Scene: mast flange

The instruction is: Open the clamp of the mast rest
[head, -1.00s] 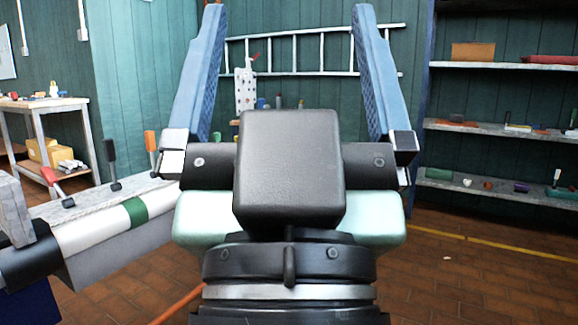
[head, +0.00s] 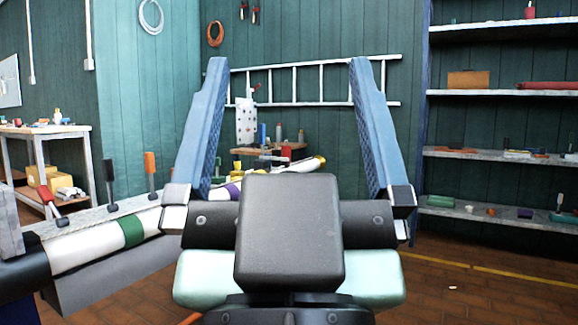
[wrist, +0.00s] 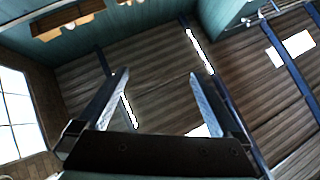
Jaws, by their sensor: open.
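My gripper (head: 290,64) is open and empty, its two blue fingers pointing up in front of the head camera. In the wrist view my gripper (wrist: 158,76) is also open, with nothing between the fingers. The white mast (head: 85,247) with a green band (head: 132,231) lies at the left and runs behind my gripper. Along a grey beam beside the mast stand a lever with a red handle (head: 47,195), a black-handled lever (head: 109,172) and an orange-handled lever (head: 150,162). I cannot tell which lever belongs to the rest's clamp. My gripper is right of all three, apart from them.
A workbench (head: 45,132) stands at the back left. A ladder (head: 315,85) hangs on the green wall. Shelves (head: 500,160) with small items stand at the right. The wrist view shows mostly ceiling and a window (wrist: 15,115).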

